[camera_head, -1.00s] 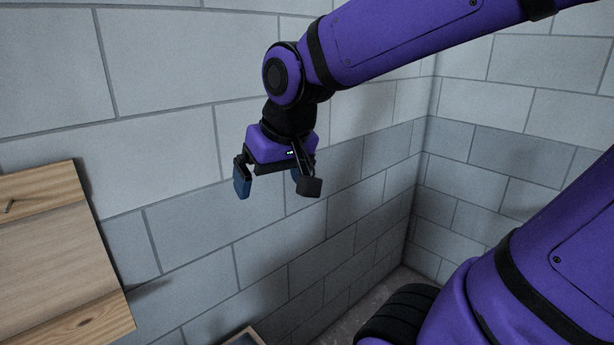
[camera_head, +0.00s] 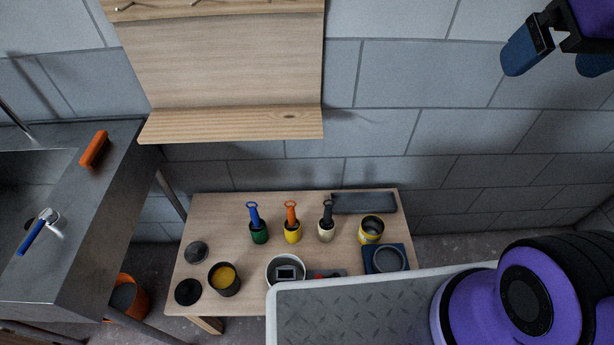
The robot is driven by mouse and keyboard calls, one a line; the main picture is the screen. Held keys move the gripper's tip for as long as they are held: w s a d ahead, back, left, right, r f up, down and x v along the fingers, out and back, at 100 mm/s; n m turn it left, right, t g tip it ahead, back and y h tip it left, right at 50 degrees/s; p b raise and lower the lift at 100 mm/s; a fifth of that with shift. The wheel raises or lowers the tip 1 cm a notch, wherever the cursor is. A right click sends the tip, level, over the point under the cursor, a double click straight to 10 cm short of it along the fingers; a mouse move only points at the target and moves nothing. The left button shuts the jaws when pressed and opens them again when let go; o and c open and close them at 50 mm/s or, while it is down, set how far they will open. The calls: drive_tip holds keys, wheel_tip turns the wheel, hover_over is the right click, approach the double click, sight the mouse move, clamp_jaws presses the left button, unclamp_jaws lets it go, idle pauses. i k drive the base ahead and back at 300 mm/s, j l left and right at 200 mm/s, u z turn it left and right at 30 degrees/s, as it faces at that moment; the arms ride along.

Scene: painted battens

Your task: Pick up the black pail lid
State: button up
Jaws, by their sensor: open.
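A flat black round lid (camera_head: 188,291), which looks like the black pail lid, lies at the front left of the wooden table (camera_head: 225,205). A dark grey round lid (camera_head: 196,252) lies just behind it. A black pail (camera_head: 226,287) with yellow inside stands to the right of the black lid, close beside it. My gripper (camera_head: 562,60) is at the top right, open, with nothing seen between its blue-padded fingers. It is high and far to the right of the lids, and its upper part is cut off by the picture edge.
Green, yellow and cream pots with handled tools (camera_head: 291,222) stand mid-table. A white pail (camera_head: 285,271), yellow tin (camera_head: 371,229), blue tray (camera_head: 401,250) and dark case (camera_head: 363,202) are rightward. A wooden wall shelf (camera_head: 232,125) overhangs behind; a metal sink counter (camera_head: 95,215) is left.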

sight(187, 293)
drive_tip(key=j+u, duration=0.9)
drive_tip(key=k+j, duration=0.05)
